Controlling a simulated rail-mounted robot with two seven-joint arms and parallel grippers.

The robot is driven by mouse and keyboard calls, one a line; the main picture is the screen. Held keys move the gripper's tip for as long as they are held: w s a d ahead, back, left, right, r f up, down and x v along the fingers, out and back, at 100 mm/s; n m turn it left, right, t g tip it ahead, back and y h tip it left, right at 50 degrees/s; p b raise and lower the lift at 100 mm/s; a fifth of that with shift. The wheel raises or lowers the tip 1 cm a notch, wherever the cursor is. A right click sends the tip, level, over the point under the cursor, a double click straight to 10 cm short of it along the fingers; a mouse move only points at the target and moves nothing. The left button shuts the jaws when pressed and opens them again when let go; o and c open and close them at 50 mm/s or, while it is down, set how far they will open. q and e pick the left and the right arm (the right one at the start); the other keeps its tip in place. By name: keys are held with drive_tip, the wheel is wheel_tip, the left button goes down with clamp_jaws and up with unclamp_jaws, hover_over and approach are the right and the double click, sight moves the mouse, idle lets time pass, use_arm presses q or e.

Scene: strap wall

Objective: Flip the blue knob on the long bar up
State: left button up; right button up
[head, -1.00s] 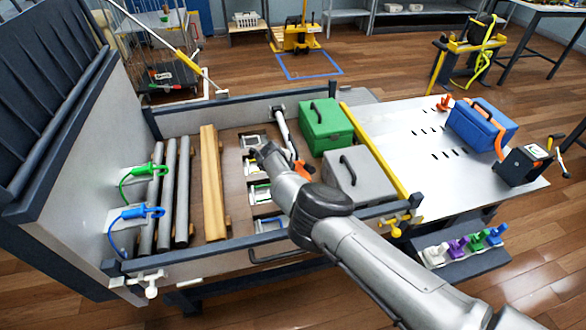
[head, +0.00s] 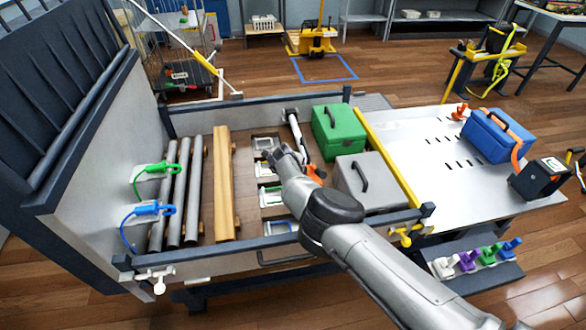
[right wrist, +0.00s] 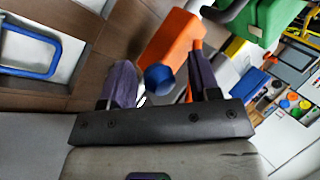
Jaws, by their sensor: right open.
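The long bar (head: 296,130) lies in the truck bed, pale with an orange part (head: 315,173) near my arm. In the right wrist view the orange part (right wrist: 174,45) shows large, and the round blue knob (right wrist: 158,79) sits at its near end. My right gripper (right wrist: 160,82) is open, with its two purple fingers on either side of the knob. I cannot tell whether either finger touches it. In the head view my right gripper (head: 277,156) is over the bed beside the bar, and the knob is hidden there. My left gripper is not in view.
A green box (head: 335,130) and a grey box (head: 366,184) stand right of the bar. Several framed pieces (head: 270,195) lie to its left, with a wooden beam (head: 223,185) and grey pipes beyond. The bed's dark front rail (head: 240,244) runs below my arm.

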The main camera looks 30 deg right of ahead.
drive_tip(key=shift+s+a+r+p, duration=0.15)
drive_tip(key=shift+r+p, duration=0.25)
drive_tip(key=shift+r, duration=0.2)
drive_tip(key=p+v, duration=0.8)
drive_tip(key=v, duration=0.4)
drive_tip(key=shift+a, duration=0.15)
drive_tip(key=shift+r, duration=0.1)
